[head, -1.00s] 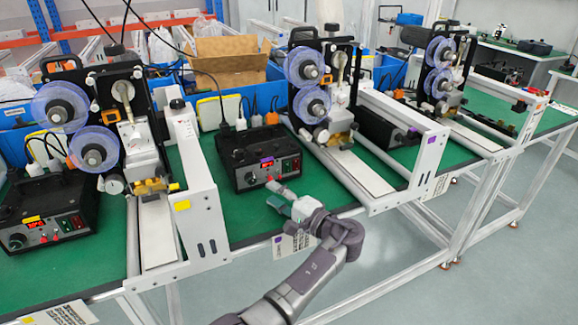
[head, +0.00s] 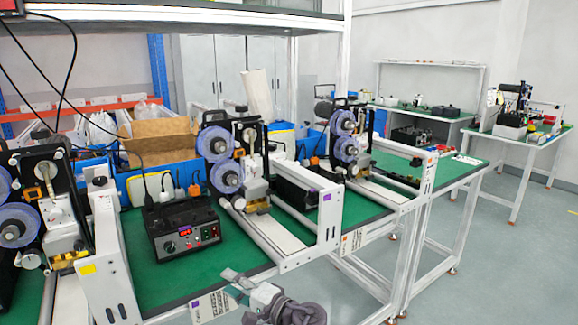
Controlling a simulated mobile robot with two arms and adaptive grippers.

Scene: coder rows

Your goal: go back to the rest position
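Coder machines with blue reels, one in the middle (head: 220,160) and one further right (head: 345,140), stand along the green table (head: 150,280). White rails (head: 310,240) reach its front edge. A cardboard box (head: 158,140) is behind. Grey floor (head: 500,270) lies open at right.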

